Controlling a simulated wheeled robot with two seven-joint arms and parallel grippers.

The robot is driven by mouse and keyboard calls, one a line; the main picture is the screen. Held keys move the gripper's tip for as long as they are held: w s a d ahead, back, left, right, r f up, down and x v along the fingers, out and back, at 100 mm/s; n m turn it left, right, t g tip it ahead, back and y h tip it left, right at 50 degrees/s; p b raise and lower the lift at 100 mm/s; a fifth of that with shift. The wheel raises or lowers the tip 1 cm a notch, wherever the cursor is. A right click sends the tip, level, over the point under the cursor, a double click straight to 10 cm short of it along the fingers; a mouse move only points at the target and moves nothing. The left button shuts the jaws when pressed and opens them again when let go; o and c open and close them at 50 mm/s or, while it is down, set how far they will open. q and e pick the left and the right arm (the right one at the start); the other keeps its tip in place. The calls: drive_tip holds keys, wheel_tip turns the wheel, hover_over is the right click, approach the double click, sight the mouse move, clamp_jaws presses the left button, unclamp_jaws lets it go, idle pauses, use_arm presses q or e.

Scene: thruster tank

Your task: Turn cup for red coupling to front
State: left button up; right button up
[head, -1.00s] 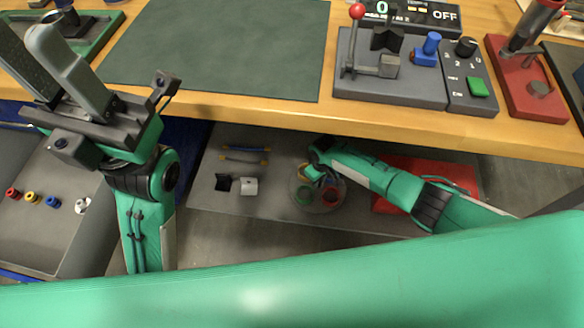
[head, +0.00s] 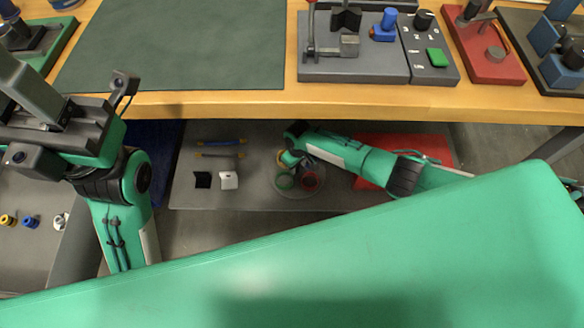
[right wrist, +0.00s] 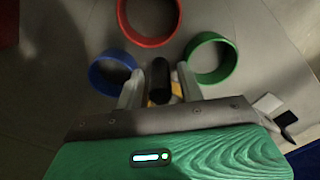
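A round carousel plate (head: 297,194) lies on the low grey shelf under the bench and carries coloured ring cups. The red cup (head: 311,182) is at its right front and the green cup (head: 284,182) at its left front. In the right wrist view, the red cup (right wrist: 150,38), green cup (right wrist: 222,75) and blue cup (right wrist: 103,90) surround a black post (right wrist: 160,78). A yellow cup is mostly hidden under my right gripper (right wrist: 160,88). Its fingers stand either side of the post with small gaps. My left gripper (head: 30,85) is at the far left, empty and open, partly cut off.
The wooden bench edge (head: 330,100) overhangs the shelf. A black block (head: 202,180), a white block (head: 229,180) and two rods (head: 220,148) lie left of the carousel. A red mat (head: 375,150) lies behind my right arm. Small couplings (head: 31,222) lie at the far left.

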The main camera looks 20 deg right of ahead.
wheel_tip(320, 180, up, 9)
drive_tip(key=p, duration=0.9)
drive_tip(key=shift+r, duration=0.1)
idle(0.5)
